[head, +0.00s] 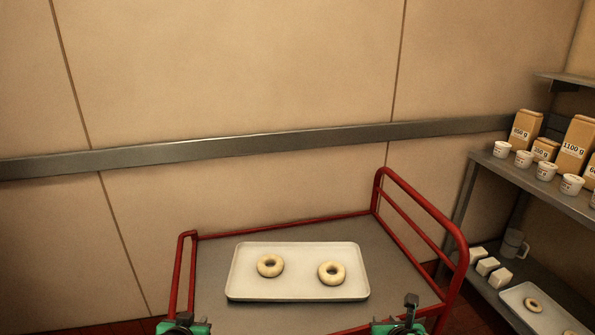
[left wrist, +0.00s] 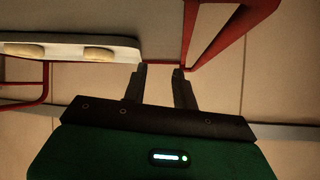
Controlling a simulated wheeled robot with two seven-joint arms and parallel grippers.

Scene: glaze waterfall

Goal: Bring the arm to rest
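My left gripper (head: 184,322) shows at the bottom edge of the head view, left of the tray and near the cart's left rail. In the left wrist view its two dark fingers (left wrist: 161,72) stand apart with nothing between them. My right gripper (head: 400,322) shows at the bottom edge, in front of the cart's right part. Its fingers are mostly cut off, so its opening cannot be told. Neither gripper visibly touches the tray.
A white tray (head: 300,290) with two pale doughnuts (head: 270,266) (head: 332,273) lies on the grey cart top (head: 375,245) with red rails (head: 425,205). Shelves (head: 480,160) at the right hold boxes, white cups and another tray (head: 515,297). A metal wall rail (head: 250,146) runs behind.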

